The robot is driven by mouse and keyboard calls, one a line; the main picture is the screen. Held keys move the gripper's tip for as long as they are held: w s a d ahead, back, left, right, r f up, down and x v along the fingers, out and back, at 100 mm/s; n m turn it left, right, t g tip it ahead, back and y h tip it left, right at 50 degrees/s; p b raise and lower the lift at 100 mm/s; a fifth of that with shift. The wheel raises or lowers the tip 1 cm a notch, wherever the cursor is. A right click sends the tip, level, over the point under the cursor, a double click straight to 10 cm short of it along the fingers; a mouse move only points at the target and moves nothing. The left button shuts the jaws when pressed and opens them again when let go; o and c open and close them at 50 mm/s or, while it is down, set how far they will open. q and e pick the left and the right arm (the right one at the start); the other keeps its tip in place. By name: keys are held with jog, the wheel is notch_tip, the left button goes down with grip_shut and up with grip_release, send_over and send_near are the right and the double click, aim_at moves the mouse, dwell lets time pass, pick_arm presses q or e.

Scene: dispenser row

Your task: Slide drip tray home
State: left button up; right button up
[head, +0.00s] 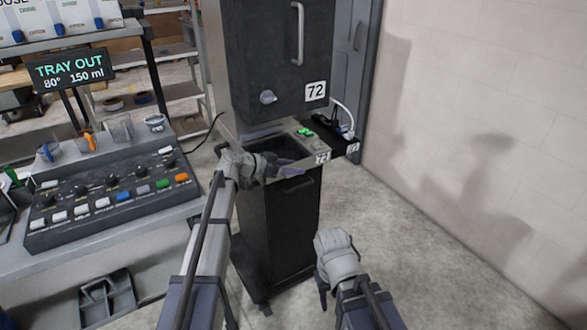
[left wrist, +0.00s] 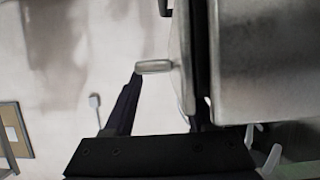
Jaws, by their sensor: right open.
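The drip tray, a grey metal piece with a dark recess, appears to be the part jutting from the dark dispenser cabinet (head: 270,50) marked 72. Its near part is covered by my left gripper (head: 285,168), whose dark fingers are at the front of the tray. In the left wrist view a brushed metal box (left wrist: 268,60) fills the right side. A small grey metal tab (left wrist: 155,67) shows between the dark fingers; I cannot tell whether they press on it. My right gripper (head: 322,292) is low, open and empty, over the floor right of the cabinet. A display (head: 70,70) reads TRAY OUT.
A control panel (head: 112,200) with several coloured buttons stands on a counter at left. A black box (head: 338,143) with a white cable sits right of the tray. A pale wall (head: 490,110) bounds the right; the floor before it is clear.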

pick_arm(q)
jog(key=o, duration=0.4)
jog(key=shift+c, duration=0.2)
jog(key=p+v, duration=0.3)
jog(key=v, duration=0.4)
jog(key=shift+s+a, duration=0.25)
jog(key=shift+a, duration=0.05)
